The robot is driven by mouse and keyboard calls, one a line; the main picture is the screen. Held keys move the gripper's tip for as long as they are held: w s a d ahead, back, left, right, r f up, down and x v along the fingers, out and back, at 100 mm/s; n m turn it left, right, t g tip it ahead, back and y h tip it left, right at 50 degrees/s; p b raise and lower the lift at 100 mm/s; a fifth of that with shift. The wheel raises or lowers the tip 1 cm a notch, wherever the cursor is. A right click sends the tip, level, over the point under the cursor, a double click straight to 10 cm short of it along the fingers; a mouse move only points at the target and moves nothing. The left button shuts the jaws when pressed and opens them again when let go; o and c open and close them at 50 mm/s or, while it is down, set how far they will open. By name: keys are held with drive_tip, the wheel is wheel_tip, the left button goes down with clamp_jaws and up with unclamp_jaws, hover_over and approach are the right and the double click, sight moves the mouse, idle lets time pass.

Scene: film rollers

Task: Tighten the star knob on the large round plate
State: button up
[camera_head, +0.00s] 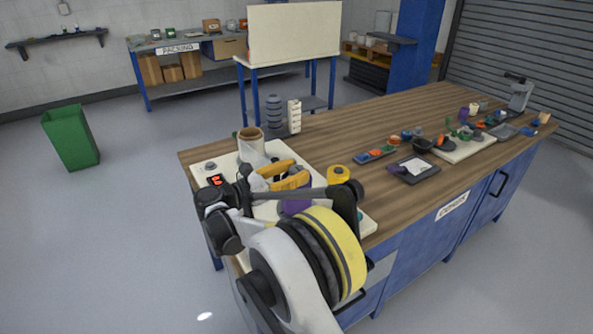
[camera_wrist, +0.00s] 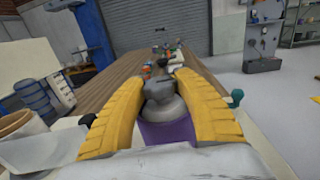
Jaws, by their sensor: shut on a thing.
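In the wrist view, the yellow fingers of my gripper (camera_wrist: 162,78) close in from both sides on a grey knob (camera_wrist: 158,90). The knob sits on a grey rounded base. Below it is a purple part (camera_wrist: 165,134), probably the large round plate; its outline is mostly hidden by my fingers and wrist. In the head view, my gripper (camera_head: 292,174) is low over the cream machine panel at the bench's near left end. The purple part (camera_head: 296,206) shows under my arm there, and the knob is hidden.
A film roll with a brown core (camera_head: 250,134) stands just behind my gripper. A yellow round part (camera_head: 338,174) is to the right. Small trays and a dark scale (camera_head: 415,169) lie farther along the wooden bench (camera_head: 330,140). A green bin (camera_head: 71,137) stands on the floor.

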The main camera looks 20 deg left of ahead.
drive_tip(key=o, duration=1.2)
drive_tip(key=shift+d, duration=0.1)
drive_tip(key=v, duration=1.2)
